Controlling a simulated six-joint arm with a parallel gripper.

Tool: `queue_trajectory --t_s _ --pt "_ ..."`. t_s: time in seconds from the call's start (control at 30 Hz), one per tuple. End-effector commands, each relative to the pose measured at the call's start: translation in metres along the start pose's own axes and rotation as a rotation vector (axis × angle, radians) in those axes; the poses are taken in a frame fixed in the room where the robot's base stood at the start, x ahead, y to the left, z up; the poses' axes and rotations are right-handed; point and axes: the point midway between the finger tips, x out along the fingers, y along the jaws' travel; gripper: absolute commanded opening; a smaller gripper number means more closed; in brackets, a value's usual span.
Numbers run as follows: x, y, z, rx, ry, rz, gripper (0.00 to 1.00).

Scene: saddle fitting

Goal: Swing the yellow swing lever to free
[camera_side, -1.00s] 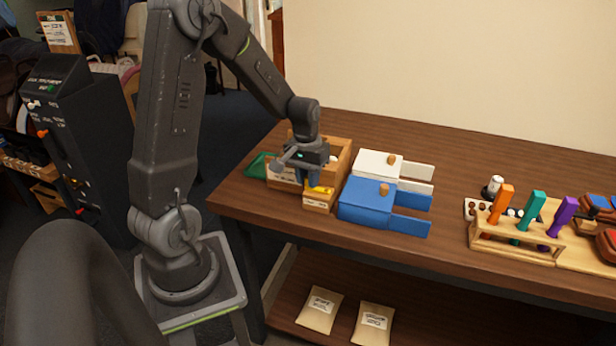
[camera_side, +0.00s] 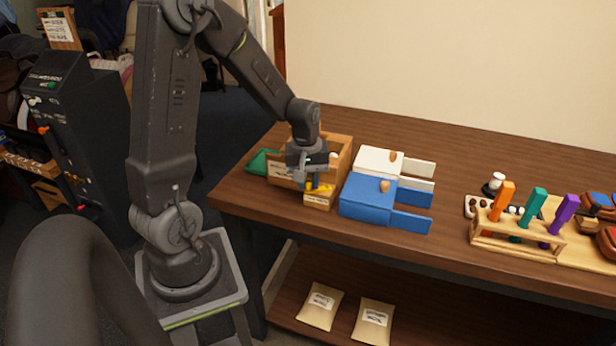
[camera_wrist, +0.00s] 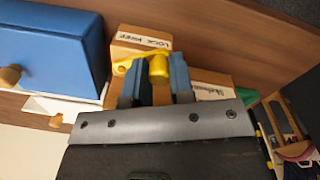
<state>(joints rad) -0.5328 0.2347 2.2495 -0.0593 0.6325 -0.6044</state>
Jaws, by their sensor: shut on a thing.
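The yellow swing lever (camera_wrist: 158,68) sits on a small wooden block (camera_wrist: 127,45) with a printed label, in the wrist view. Its upright knob is between the blue fingertips of my gripper (camera_wrist: 157,80), and a flat yellow arm reaches left from it. My gripper is shut on the knob. In the side view my gripper (camera_side: 310,184) points down over the block, at the front of an open wooden box. The lever (camera_side: 325,187) shows there only in part, behind the fingers.
A blue box (camera_side: 367,198) with a wooden knob stands close right of the block, with a white box (camera_side: 378,161) behind it. The wooden box (camera_side: 342,149) stands right behind my gripper. A rack of coloured handles (camera_side: 518,236) is farther right, past clear tabletop.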

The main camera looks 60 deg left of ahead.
Motion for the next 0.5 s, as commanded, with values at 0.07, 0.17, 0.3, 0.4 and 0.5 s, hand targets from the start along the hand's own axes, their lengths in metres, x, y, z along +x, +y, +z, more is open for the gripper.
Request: queue_trajectory --t_s 0.07,0.17,0.3,0.4,0.5 --pt "-0.001 0.001 0.004 -0.070 0.005 0.001 0.00" --pt "-0.001 0.002 0.007 -0.157 0.010 0.001 0.00" --pt "-0.001 0.004 0.013 -0.268 0.014 0.001 0.00" --pt "-0.001 0.006 0.015 -0.337 0.017 0.002 0.00" --pt "-0.001 0.007 0.018 -0.393 0.019 0.002 0.00"
